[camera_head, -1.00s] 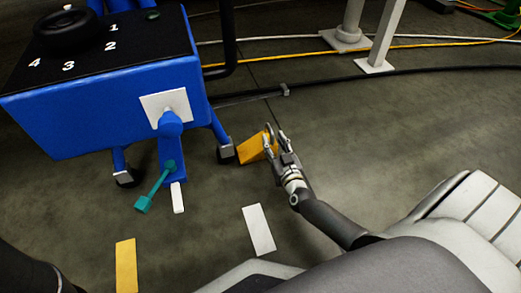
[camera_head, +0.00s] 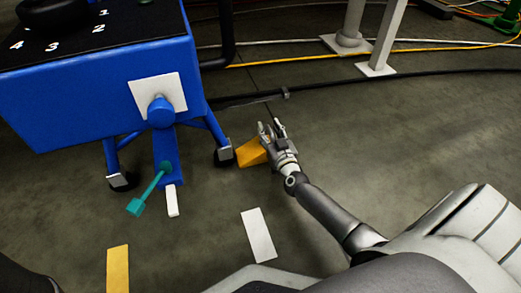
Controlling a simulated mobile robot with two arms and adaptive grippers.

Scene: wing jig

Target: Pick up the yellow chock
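The yellow chock (camera_head: 249,153) is a wedge on the floor, right beside the caster wheel at the right foot of the blue cart. My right gripper (camera_head: 270,128) is at the chock's right side and hides part of it. Its two fingertips stand apart and point away from me, toward the back. I cannot tell whether the fingers touch the chock. My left gripper is not in view; only a dark piece at the lower left corner shows.
The blue cart (camera_head: 90,95) with a black top stands at the left, with a teal-ended handle (camera_head: 136,206) low on its front. Black cable (camera_head: 400,73) and yellow cable cross the floor behind. A yellow strip (camera_head: 118,268) and white strip (camera_head: 258,235) lie on open floor.

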